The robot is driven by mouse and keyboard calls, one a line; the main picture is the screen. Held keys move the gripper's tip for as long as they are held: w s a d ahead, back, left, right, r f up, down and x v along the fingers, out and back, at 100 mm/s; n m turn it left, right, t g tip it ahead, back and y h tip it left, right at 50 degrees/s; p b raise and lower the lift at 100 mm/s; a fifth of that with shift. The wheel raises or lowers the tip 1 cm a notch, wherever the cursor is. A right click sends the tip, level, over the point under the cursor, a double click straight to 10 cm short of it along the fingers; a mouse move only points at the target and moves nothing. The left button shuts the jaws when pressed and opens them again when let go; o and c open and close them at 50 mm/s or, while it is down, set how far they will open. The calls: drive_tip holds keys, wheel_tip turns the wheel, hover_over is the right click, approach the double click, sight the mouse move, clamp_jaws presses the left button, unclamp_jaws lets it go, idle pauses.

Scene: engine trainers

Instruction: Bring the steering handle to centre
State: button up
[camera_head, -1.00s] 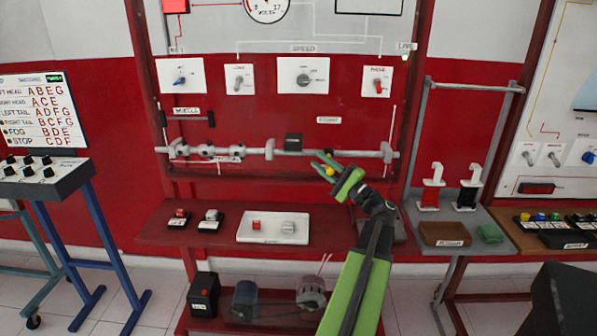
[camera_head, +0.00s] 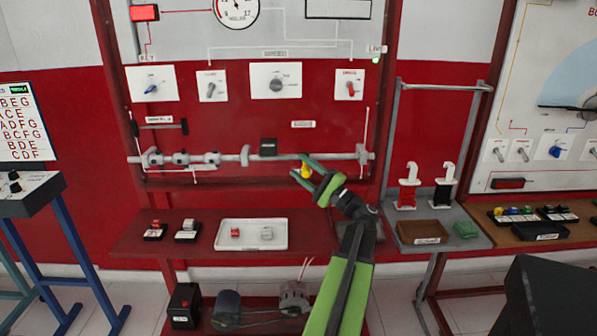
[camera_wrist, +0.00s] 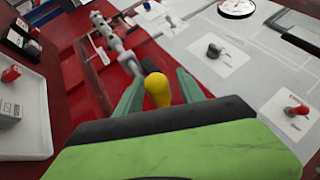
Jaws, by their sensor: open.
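A yellow knob (camera_head: 305,171), which I take for the steering handle's grip, sits just below the right part of the grey horizontal rod (camera_head: 200,158) on the red panel. My gripper (camera_head: 303,168) is open, with its green fingers at the knob in the head view. In the wrist view the yellow knob (camera_wrist: 157,90) shows between the two fingers of my gripper (camera_wrist: 158,84), with space visible on both sides. The handle's stem is mostly hidden, and I cannot tell its angle.
A black block (camera_head: 268,147) sits on the rod close left of the knob. Below, a dark red shelf (camera_head: 135,238) bears a white tray (camera_head: 252,246) with small parts. Switch plates and a gauge (camera_head: 237,10) are above. A grey stand (camera_head: 466,225) is at right.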

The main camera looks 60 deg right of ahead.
drive_tip(key=b+v, duration=0.5)
drive_tip(key=v, duration=1.1)
drive_tip(key=shift+s+b, duration=0.25)
drive_tip(key=shift+b, duration=0.15)
drive_tip(key=shift+f, duration=0.1)
